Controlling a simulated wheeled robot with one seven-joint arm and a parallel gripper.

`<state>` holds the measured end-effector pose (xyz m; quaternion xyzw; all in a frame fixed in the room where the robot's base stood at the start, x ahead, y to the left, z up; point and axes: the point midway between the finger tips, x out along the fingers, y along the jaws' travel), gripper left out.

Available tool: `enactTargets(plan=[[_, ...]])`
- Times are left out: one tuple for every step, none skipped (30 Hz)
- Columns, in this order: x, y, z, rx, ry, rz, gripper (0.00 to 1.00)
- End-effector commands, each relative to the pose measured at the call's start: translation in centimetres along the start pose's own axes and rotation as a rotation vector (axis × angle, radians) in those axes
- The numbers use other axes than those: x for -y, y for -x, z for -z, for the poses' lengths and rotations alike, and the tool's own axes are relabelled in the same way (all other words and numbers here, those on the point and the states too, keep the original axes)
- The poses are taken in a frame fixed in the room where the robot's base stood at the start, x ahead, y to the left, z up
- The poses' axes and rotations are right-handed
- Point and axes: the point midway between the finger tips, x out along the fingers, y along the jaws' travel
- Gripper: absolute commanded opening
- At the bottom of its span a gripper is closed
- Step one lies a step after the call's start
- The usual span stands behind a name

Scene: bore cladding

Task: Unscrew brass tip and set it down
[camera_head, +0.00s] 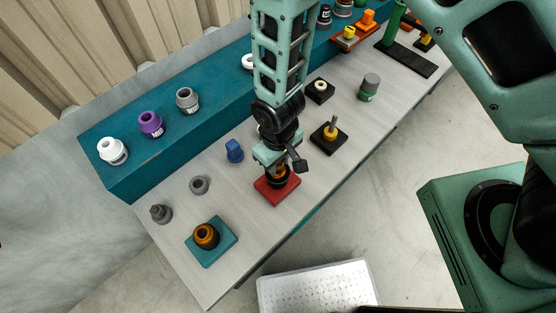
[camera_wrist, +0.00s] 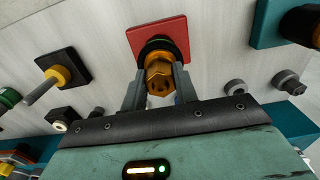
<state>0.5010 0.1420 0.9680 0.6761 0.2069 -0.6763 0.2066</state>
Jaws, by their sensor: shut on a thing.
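The brass tip (camera_wrist: 158,72) is a hex-shaped, gold-coloured piece with an open end. It sits at a black collar (camera_wrist: 152,46) on a red square plate (camera_wrist: 174,30). In the head view the red plate (camera_head: 283,193) lies on the bench below my gripper (camera_head: 280,170), which points down over it. In the wrist view the two fingers of my gripper (camera_wrist: 160,82) are shut on the sides of the brass tip. In the head view my gripper mostly covers the tip. I cannot tell whether its thread is still engaged.
A teal plate with an amber-and-black fitting (camera_head: 206,236) lies front left. A raised teal shelf (camera_head: 160,160) runs behind. Bare bench lies between.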

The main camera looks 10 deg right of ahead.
Motion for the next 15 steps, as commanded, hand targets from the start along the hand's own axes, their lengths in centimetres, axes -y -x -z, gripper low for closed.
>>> enactTargets(plan=[[-0.06,-0.04,-0.08,0.002,0.005,-0.001,0.16],[-0.06,-0.03,-0.08,0.002,0.003,-0.001,0.16],[-0.06,-0.02,-0.08,0.002,0.002,-0.001,0.16],[-0.07,-0.02,-0.08,0.002,0.002,-0.001,0.16],[-0.07,-0.03,-0.08,0.002,0.002,-0.001,0.32],[-0.06,-0.03,-0.08,0.002,0.001,-0.001,0.41],[-0.06,-0.03,-0.07,0.002,0.001,-0.001,0.41],[-0.06,-0.02,-0.07,0.002,0.001,-0.001,0.41],[-0.05,-0.02,-0.06,0.002,0.001,-0.001,0.41],[-0.05,-0.02,-0.05,0.002,0.001,-0.001,0.41],[-0.04,-0.02,-0.05,0.001,0.001,-0.001,0.41],[-0.04,-0.02,-0.04,0.001,0.001,-0.001,0.41],[-0.03,-0.01,-0.03,0.001,0.001,-0.001,0.41],[-0.03,-0.02,-0.03,0.001,-0.004,-0.001,0.41],[-0.02,-0.03,-0.02,0.001,-0.023,-0.001,0.41]])
